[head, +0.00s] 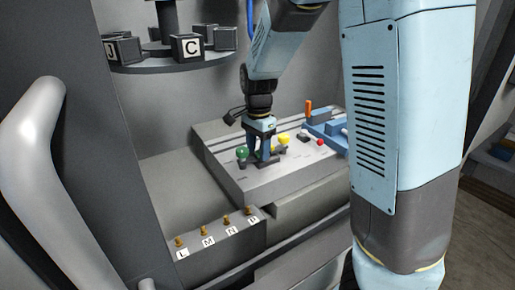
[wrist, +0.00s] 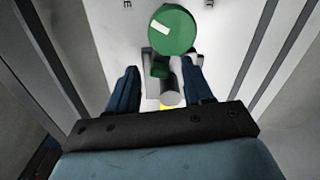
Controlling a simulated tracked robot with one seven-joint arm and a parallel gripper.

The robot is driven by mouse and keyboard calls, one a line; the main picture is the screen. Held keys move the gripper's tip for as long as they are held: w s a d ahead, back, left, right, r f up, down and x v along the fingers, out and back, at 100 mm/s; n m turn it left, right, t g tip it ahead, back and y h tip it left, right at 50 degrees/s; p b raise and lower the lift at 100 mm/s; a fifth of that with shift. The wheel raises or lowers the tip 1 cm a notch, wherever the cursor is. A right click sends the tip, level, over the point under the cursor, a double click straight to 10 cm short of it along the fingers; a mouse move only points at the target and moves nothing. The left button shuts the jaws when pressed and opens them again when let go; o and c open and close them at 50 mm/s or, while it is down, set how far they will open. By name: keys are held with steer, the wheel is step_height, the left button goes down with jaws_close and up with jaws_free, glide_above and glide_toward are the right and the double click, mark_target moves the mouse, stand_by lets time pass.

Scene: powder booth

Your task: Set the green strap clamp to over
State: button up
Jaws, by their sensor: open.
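The green strap clamp (head: 242,152) is on the grey slotted block, at its left part, with a round green knob. In the wrist view the green knob (wrist: 173,30) with a white mark is large at the top centre, just beyond my fingertips. My gripper (head: 262,158) is over the block, right beside the green knob. In the wrist view my gripper (wrist: 160,82) is open, with a grey bar and a small dark green part showing between its two fingers. I cannot tell whether the fingers touch the clamp.
A yellow knob (head: 285,139) is close on the right of my gripper, with a red knob (head: 320,142) farther right. A blue fixture with an orange handle (head: 308,106) is behind. Brass pegs (head: 204,231) stand in front, and a carousel of lettered cubes (head: 187,47) hangs upper left.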

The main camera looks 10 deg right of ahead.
jaws_close()
stand_by(0.5)
steer(key=shift+w, duration=0.1)
steer(key=shift+w+n, duration=0.15)
steer(key=shift+n, duration=0.45)
steer(key=shift+a, duration=0.1)
jaws_free()
